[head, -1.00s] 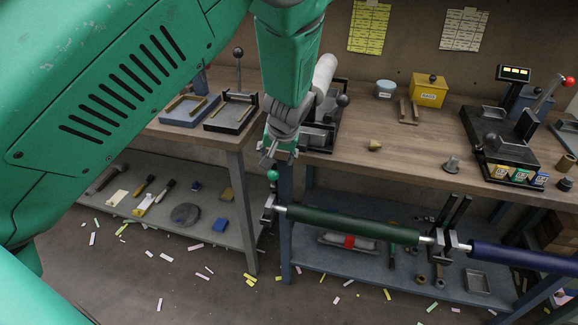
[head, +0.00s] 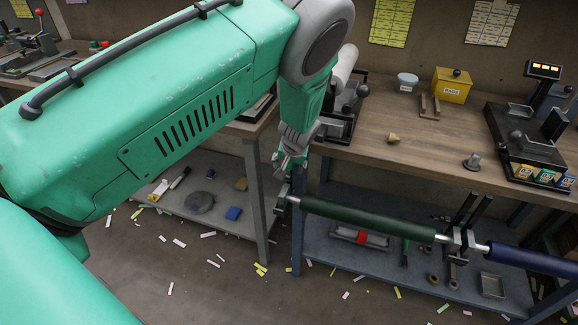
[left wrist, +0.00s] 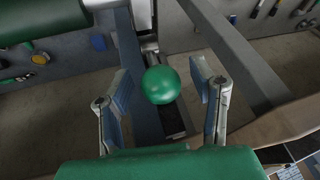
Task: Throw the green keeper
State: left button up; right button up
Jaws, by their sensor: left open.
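The green keeper's round knob (left wrist: 161,84) shows in the left wrist view, on a dark bar beside the metal end holder. It lies between the two finger pads of my left gripper (head: 287,163), with gaps on both sides. The gripper is open and points down at the left end of the dark green roll (head: 370,219). In the head view the knob is hidden by the gripper. My right gripper is in neither view.
A dark blue roll (head: 535,261) continues to the right past a black bracket (head: 462,238). The wooden workbench (head: 440,150) stands behind, with a yellow box (head: 452,86) and a black device (head: 525,150). Paper scraps litter the floor. A grey shelf (head: 228,222) is at left.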

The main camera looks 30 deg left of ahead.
aim_at(283, 194)
pick_arm(q)
jog(key=shift+d, duration=0.1)
jog(key=shift+c, duration=0.4)
grip_shut()
